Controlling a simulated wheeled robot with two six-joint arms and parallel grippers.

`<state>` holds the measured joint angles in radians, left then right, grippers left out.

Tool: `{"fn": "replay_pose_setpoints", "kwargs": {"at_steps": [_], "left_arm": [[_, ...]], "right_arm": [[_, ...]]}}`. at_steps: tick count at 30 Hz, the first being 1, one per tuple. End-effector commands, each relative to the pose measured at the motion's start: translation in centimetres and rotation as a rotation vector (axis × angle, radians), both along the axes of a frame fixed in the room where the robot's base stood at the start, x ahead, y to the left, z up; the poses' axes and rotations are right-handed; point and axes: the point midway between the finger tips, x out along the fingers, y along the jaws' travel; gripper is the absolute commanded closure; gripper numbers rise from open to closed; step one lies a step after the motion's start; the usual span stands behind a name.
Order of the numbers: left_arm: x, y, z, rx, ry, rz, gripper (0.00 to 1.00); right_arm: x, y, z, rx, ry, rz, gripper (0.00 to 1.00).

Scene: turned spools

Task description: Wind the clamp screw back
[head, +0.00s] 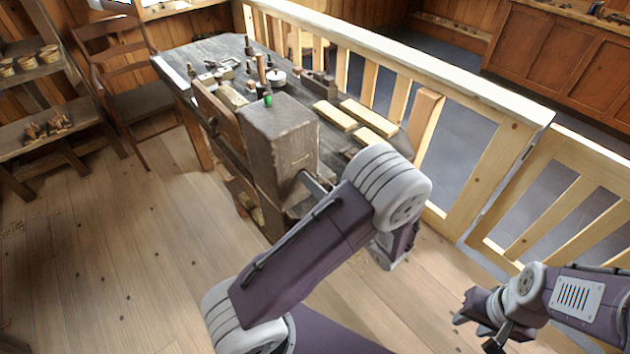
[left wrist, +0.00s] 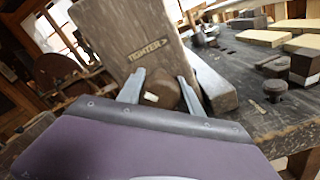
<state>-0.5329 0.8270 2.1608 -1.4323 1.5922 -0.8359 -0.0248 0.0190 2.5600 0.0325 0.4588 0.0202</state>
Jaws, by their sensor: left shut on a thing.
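The clamp's big weathered wooden block (head: 278,145) stands at the near end of the workbench (head: 215,50). In the left wrist view the same block (left wrist: 122,30) carries the word "TIGHTER" with an arrow. Below the word is the screw's dark brown knob (left wrist: 162,88), with a small pale mark on its end. My left gripper (left wrist: 160,98) is shut on this knob, one finger at each side. In the head view my left arm hides the knob and most of that gripper. My right gripper (head: 481,328) hangs at the lower right, open and empty, away from the bench.
Pale wooden bars (head: 366,118) lie on the bench, with a lidded pot (head: 276,78) and small tools further back. A pale wooden railing (head: 390,55) runs along the bench's right side. A chair (head: 115,70) stands at left. The floor at lower left is clear.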

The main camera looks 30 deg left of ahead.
Motion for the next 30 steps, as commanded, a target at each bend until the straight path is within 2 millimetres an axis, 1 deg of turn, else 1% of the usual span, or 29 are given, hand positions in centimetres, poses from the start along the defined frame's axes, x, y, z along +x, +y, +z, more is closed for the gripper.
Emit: {"fn": "replay_pose_setpoints", "kwargs": {"at_steps": [8,20,30], "left_arm": [[0.0,0.0,0.0,-0.054,-0.131,0.001,0.98],[0.0,0.0,0.0,-0.197,-0.476,0.001,0.98],[-0.1,0.0,-0.1,-0.319,-0.777,0.0,0.98]], "right_arm": [[0.0,0.0,0.0,0.0,0.0,0.0,0.64],[0.0,0.0,-0.6,0.0,0.0,0.0,0.64],[0.0,0.0,-1.9,0.0,0.0,0.0,0.64]]}}
